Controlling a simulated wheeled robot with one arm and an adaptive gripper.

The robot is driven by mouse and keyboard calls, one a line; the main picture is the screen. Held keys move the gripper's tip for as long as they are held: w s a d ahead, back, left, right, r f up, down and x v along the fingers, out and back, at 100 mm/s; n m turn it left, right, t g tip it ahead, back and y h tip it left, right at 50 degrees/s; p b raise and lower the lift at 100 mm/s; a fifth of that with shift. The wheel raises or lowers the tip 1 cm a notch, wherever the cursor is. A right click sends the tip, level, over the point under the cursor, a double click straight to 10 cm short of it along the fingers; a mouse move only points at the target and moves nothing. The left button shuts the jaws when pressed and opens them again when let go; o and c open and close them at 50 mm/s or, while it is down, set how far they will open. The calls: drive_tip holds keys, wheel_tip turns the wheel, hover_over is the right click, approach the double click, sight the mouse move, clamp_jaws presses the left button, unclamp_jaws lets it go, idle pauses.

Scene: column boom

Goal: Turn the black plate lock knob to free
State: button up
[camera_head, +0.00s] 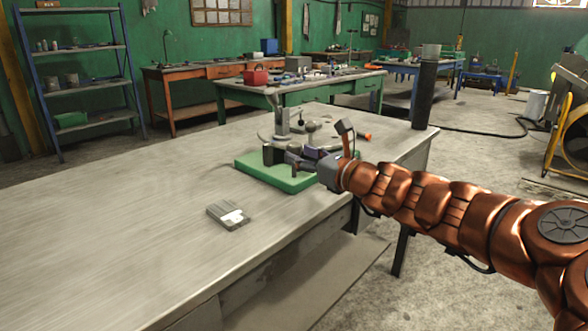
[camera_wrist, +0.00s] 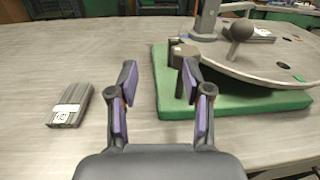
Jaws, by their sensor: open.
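A grey round plate (camera_wrist: 262,62) sits on a green base (camera_wrist: 225,102) on the workbench; the base also shows in the head view (camera_head: 283,177). A dark, block-like knob (camera_wrist: 178,52) stands at the plate's near left edge, partly hidden behind my right finger in the wrist view. I take it for the plate lock knob; its turn position is not clear. It appears as a black block (camera_head: 268,154) in the head view. My gripper (camera_wrist: 158,75) is open and empty, its right finger in front of the knob; contact cannot be told. The gripper (camera_head: 300,160) is above the green base.
A dark ball knob (camera_wrist: 240,29) and a grey upright post (camera_wrist: 207,18) rise from the plate area. A small grey box with a white label (camera_wrist: 69,105) lies left of the base. A tall black cylinder (camera_head: 425,95) stands at the bench's far right corner. The bench's left side is clear.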

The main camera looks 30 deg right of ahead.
sight(299, 149)
drive_tip(key=d, duration=0.1)
drive_tip(key=d+m, duration=0.1)
drive_tip(key=d+f+m+h, duration=0.1)
drive_tip(key=shift+s, duration=0.25)
drive_tip(key=shift+w, duration=0.1)
drive_tip(key=shift+w+a+b, duration=0.15)
drive_tip(key=shift+w+b, duration=0.35)
drive_tip(key=shift+w, duration=1.4)
drive_tip(key=shift+w+a+b, duration=0.15)
drive_tip(key=shift+w+b, duration=0.35)
drive_tip(key=shift+w, duration=1.35)
drive_tip(key=c, duration=0.9)
drive_tip(key=shift+r, duration=0.1)
